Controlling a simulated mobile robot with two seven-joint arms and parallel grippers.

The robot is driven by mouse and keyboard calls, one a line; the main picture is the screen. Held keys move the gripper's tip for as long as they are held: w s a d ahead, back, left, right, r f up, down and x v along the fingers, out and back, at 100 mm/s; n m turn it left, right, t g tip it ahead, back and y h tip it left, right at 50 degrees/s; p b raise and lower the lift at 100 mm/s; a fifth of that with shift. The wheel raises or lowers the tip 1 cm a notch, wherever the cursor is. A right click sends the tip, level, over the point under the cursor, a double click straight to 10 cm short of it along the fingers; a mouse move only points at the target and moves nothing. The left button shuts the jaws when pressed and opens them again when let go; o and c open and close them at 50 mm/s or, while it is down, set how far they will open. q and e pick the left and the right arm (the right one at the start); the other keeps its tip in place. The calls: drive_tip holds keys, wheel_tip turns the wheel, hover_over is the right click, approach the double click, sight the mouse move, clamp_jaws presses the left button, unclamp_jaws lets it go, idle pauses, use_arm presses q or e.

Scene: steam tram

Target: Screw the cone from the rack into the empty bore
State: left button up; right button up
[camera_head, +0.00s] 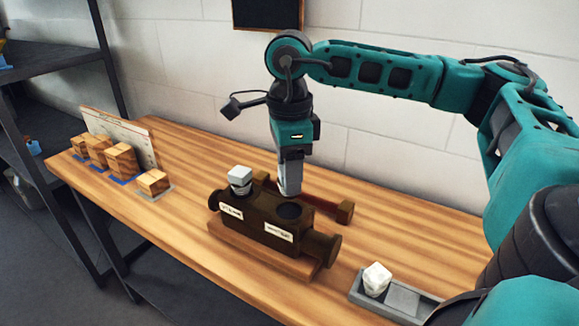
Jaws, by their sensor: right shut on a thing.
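A dark brown block (262,222) with two white labels lies on a wooden base on the table. A white faceted piece (240,178) sits in its left top hole. The dark round bore (289,211) at the right of its top looks empty. Another white faceted piece (377,278) stands in the left part of the grey rack (357,288); the right part looks empty. My left gripper is not in view.
A dark red-brown bar (328,206) with a thick end lies behind the block. Several wooden blocks (121,160) stand by an upright board (138,137) at the left. Dark shelves (60,66) stand beyond the table's left end. The table's middle left is clear.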

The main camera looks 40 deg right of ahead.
drive_tip(key=shift+f+b, duration=1.15)
drive_tip(key=shift+f, duration=0.5)
drive_tip(key=shift+f+b, duration=0.3)
drive_tip(key=shift+f, duration=0.05)
drive_tip(key=m, duration=0.2)
drive_tip(key=shift+m, duration=1)
drive_tip(key=m, duration=0.2)
drive_tip(key=shift+m, duration=1)
